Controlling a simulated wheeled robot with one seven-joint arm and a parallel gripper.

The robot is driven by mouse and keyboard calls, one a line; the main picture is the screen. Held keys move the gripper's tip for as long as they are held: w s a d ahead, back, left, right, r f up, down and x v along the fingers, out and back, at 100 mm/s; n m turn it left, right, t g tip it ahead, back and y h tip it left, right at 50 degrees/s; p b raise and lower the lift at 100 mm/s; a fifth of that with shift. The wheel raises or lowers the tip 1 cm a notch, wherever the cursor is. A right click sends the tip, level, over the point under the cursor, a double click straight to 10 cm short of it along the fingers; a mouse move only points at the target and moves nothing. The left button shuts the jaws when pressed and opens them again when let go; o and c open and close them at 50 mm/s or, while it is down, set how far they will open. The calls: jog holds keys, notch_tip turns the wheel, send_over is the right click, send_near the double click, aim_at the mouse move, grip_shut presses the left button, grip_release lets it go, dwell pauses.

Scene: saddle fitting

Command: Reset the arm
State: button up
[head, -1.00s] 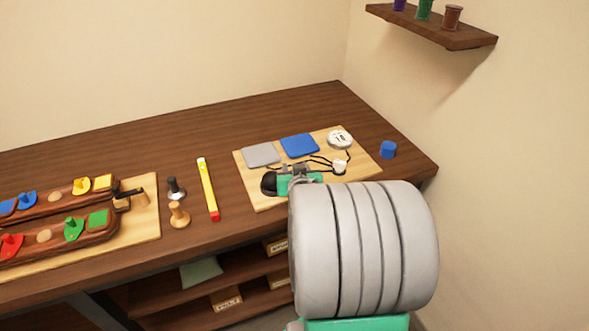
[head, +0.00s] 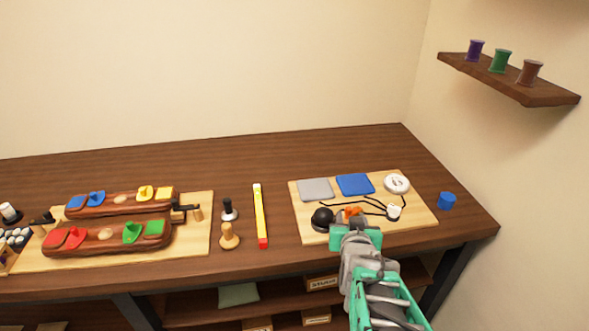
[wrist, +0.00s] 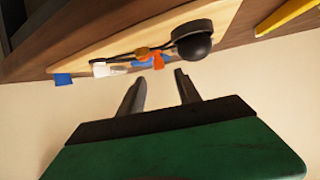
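My gripper (head: 355,236) is over the front edge of the small light wooden board (head: 425,219) in the head view. In the wrist view, its two grey fingers (wrist: 159,84) stand apart with nothing between them. A black ball-like thing (head: 322,217) and a small orange thing (head: 351,211) are just beyond the gripper. The black thing (wrist: 194,41) and the orange thing (wrist: 158,61) also show past the fingertips in the wrist view. The fingertips are hard to make out in the head view. My arm reaches in from the lower right.
The board also holds a grey pad (head: 316,190), a blue pad (head: 355,184), a white round dial (head: 397,183) and black cords. A blue cylinder (head: 446,201) stands to its right. A yellow bar (head: 260,215) and a larger board (head: 201,236) lie left. The table's back is clear.

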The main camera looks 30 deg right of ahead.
jog(key=a+y, duration=0.1)
jog(key=a, duration=0.1)
jog(key=w+a+n, duration=0.1)
jog(key=a, duration=0.1)
jog(key=w+a+g+y, duration=0.1)
jog(key=a, duration=0.1)
jog(key=shift+f+n+y, duration=0.25)
jog(key=shift+n+y, duration=0.05)
jog(key=a+g+y, duration=0.1)
jog(key=a, duration=0.2)
jog(key=a+n+y, duration=0.1)
jog(key=a, duration=0.1)
jog(key=shift+s+a+f+n+g+p, duration=0.1)
jog(key=shift+a+n+g+p, duration=0.2)
jog(key=shift+a+g+p, duration=0.1)
jog(key=s+a+r+n+g+y, duration=0.1)
jog(key=s+a+n+g+y, duration=0.1)
jog(key=s+a+g, duration=0.3)
jog(key=s+a+n, duration=0.1)
jog(key=s+a, duration=0.2)
jog(key=a, duration=0.4)
jog(key=shift+s+r+g+y, duration=0.3)
jog(key=shift+s, duration=0.05)
